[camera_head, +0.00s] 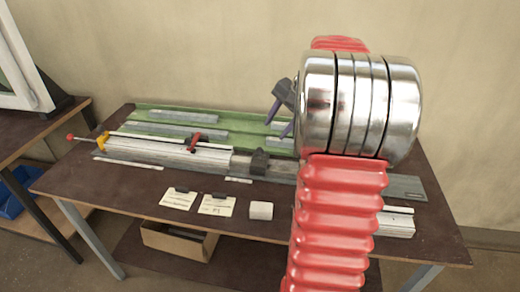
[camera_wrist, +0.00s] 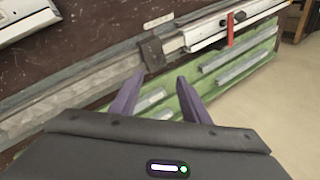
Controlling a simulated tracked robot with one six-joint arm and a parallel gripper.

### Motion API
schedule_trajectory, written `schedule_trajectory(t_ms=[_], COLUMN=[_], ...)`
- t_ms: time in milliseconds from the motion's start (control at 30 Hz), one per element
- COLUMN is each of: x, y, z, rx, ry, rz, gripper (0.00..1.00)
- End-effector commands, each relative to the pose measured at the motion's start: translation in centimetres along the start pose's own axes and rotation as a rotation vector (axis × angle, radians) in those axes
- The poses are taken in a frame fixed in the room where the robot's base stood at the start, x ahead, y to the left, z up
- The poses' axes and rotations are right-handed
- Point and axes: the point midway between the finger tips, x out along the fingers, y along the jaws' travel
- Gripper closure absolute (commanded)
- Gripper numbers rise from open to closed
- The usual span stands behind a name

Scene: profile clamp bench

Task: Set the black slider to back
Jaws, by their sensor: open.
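The black slider (camera_head: 259,162) is a small dark block on the grey rail (camera_head: 280,167), just right of the long white profile. In the wrist view the black slider (camera_wrist: 151,51) sits across the rail, just beyond the fingertips. My gripper (camera_head: 279,120) has two purple fingers and is behind and above the slider in the head view. In the wrist view my gripper (camera_wrist: 158,80) has its fingers spread with nothing between them. Contact with the slider does not show. My arm hides part of the rail to the right.
A white profile (camera_head: 170,150) lies left of the slider with a red clamp (camera_head: 193,141) and a yellow clamp (camera_head: 102,141).

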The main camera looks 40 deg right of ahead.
Motion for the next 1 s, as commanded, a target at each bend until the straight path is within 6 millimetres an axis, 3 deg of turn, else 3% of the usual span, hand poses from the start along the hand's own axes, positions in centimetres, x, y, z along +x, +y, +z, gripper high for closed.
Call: schedule_trajectory(t_ms=[367,1000], x=[1.1,10.6], y=[0.0,0.0], z=[0.1,0.2], rx=[-0.003,-0.003], ry=[-0.001,-0.003], rz=[0.001,0.002], gripper=[0.58,0.58])
